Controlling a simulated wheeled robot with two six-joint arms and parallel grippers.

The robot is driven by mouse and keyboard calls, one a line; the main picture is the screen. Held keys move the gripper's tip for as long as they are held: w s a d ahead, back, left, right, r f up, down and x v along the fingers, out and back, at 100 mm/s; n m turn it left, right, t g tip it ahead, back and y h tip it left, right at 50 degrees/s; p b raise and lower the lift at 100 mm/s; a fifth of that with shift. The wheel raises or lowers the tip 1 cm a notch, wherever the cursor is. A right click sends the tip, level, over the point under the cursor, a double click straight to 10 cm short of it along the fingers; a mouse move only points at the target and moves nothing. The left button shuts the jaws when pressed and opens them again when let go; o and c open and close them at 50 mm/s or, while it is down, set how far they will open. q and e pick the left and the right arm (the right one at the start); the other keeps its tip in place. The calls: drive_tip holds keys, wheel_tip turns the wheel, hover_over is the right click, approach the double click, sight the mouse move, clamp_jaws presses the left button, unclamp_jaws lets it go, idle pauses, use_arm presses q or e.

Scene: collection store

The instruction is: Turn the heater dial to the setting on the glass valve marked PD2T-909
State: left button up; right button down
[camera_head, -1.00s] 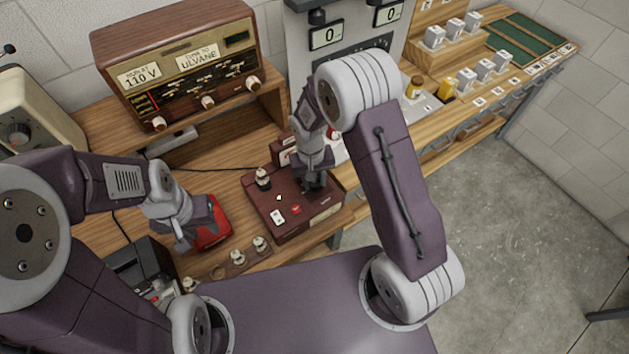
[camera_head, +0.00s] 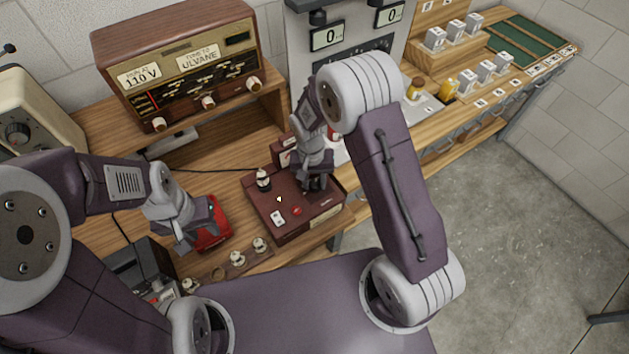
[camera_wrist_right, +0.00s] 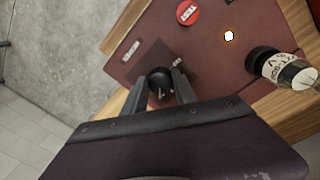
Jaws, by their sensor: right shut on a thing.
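A dark red tester box (camera_head: 277,222) stands on the bench, with a glass valve (camera_head: 263,180) upright in a socket at its left back. The valve also shows in the right wrist view (camera_wrist_right: 285,70); its label is at an angle and I cannot read it surely. My right gripper (camera_head: 316,188) is over the box's right side. In the right wrist view its fingers are shut on a black round dial knob (camera_wrist_right: 160,78); the knob's setting marks are mostly hidden. My left gripper (camera_head: 187,238) hangs over a red object; its fingers are unclear.
A red TEST button (camera_wrist_right: 187,12) and a lit spot (camera_wrist_right: 229,35) are on the box top. Several valves (camera_head: 259,244) stand in a wooden strip in front. A wooden radio (camera_head: 180,75) stands behind. White boxes (camera_head: 486,70) line the bench at right.

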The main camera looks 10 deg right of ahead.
sight(313, 184)
drive_tip(key=c, duration=1)
unclamp_jaws()
wheel_tip(313, 184, up, 9)
drive_tip(key=b, duration=0.1)
drive_tip(key=shift+a, duration=0.25)
